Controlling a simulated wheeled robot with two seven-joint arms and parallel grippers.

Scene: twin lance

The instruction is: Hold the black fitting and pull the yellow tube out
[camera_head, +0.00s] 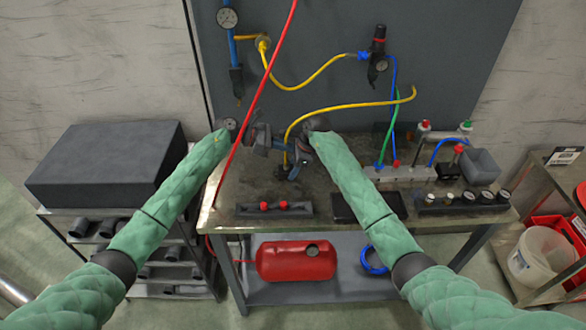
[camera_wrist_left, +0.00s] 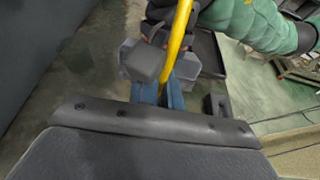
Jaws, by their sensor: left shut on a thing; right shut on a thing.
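The yellow tube (camera_head: 350,106) rises from between my grippers and bends right in an arc to a free end in front of the dark panel. It also shows in the left wrist view (camera_wrist_left: 178,38). My left gripper (camera_head: 283,145) is shut across the tube near its lower end; its blue fingers (camera_wrist_left: 160,96) show in the left wrist view. My right gripper (camera_head: 296,166) is close beside and just below it, shut low around the tube's base, where the black fitting is mostly hidden by the fingers. I cannot tell how deep the tube sits.
A second yellow tube (camera_head: 300,86) runs on the panel. A black tray (camera_head: 367,207), a block with red knobs (camera_head: 274,209) and a valve manifold (camera_head: 410,174) stand on the workbench (camera_head: 232,190).

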